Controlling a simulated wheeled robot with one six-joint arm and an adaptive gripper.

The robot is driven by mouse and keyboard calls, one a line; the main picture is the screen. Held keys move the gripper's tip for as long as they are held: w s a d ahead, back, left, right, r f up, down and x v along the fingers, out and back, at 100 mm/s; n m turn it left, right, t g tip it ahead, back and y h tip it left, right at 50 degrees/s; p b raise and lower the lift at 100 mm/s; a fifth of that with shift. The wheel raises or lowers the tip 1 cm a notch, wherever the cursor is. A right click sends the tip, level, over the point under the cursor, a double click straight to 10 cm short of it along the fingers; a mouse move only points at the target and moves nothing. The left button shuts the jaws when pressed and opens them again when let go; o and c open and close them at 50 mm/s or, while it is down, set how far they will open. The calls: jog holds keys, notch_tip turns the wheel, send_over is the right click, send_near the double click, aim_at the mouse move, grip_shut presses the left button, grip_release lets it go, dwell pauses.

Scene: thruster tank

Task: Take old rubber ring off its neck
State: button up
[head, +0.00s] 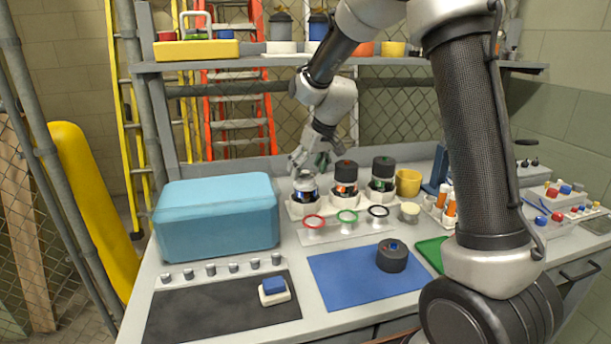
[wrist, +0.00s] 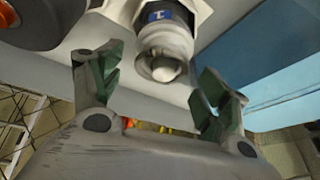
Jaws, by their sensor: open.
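My gripper (head: 309,161) is open in the head view, just above the left, uncapped canister (head: 305,187) in the white holder. In the wrist view my gripper (wrist: 160,72) has its two green-padded fingers spread, one on each side of the canister's grey neck (wrist: 163,62). The neck shows a pale rounded tip and, beyond it, a blue band with a white mark. The fingers appear apart from the neck. I cannot make out the old rubber ring clearly on it. A dark cap (head: 392,256) with a blue and red top lies on the blue mat (head: 340,285).
Two black-capped canisters (head: 345,178) (head: 383,174) stand close to the right. A light-blue box (head: 217,217) stands left. A shelf (head: 300,62) runs above.

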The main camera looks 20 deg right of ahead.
jog(key=shift+w+f, duration=0.1)
jog(key=shift+f, duration=0.15)
jog(key=c, duration=0.8)
